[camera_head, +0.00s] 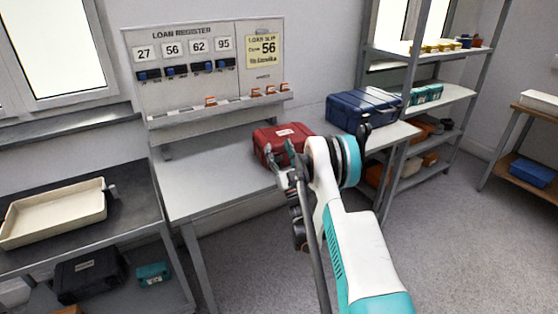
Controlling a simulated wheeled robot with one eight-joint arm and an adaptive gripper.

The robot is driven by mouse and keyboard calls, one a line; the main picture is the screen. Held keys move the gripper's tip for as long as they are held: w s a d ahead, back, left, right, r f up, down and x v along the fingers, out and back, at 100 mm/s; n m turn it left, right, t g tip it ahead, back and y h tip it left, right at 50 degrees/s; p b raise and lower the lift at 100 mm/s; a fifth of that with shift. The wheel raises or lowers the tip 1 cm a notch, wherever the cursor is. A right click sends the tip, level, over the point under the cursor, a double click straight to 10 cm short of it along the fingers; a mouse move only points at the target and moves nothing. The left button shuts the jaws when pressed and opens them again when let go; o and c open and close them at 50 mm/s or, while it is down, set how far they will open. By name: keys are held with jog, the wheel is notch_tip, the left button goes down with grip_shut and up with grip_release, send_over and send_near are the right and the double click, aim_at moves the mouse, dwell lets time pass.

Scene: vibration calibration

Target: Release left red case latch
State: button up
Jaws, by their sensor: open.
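The red case (286,136) sits closed on the light grey table, with a pale label on its lid. My gripper (279,160) is open at the front side of the red case, near its left part. One finger overlaps the case front in the picture; I cannot tell whether it touches. The left latch is too small to make out, and the right part of the case front is hidden behind my gripper and wrist.
Behind stands a loan register board (190,62) with a narrow ledge. A shelf rack (437,92) stands at right, and a cream tray (55,215) at left. The table's left part is clear.

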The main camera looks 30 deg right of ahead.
jog(key=shift+r, duration=2)
notch_tip(320, 180, up, 11)
jog(key=w+a+m+g+h, duration=0.2)
jog(key=w+a+g, duration=0.1)
jog(key=g, duration=0.1)
jog(key=s+a+r+g, duration=0.5)
jog(key=s+a+r, duration=0.1)
jog(key=s, duration=0.1)
jog(key=s+a+f+n+g+y, duration=0.1)
jog(key=s+a+f+g, duration=0.2)
jog(key=s, duration=1)
jog(key=s+a+f+g+y, duration=0.1)
jog(key=s+a+f+g, duration=0.2)
jog(key=s, duration=1)
jog(key=s+a+f+n+g+y, duration=0.1)
jog(key=s+a+f+g, duration=0.3)
jog(key=s+a, duration=0.4)
jog(key=s+f, duration=0.1)
jog(key=s, duration=0.3)
jog(key=shift+s+f+n, duration=0.2)
jog(key=shift+s+n, duration=0.1)
jog(key=shift+s, duration=0.1)
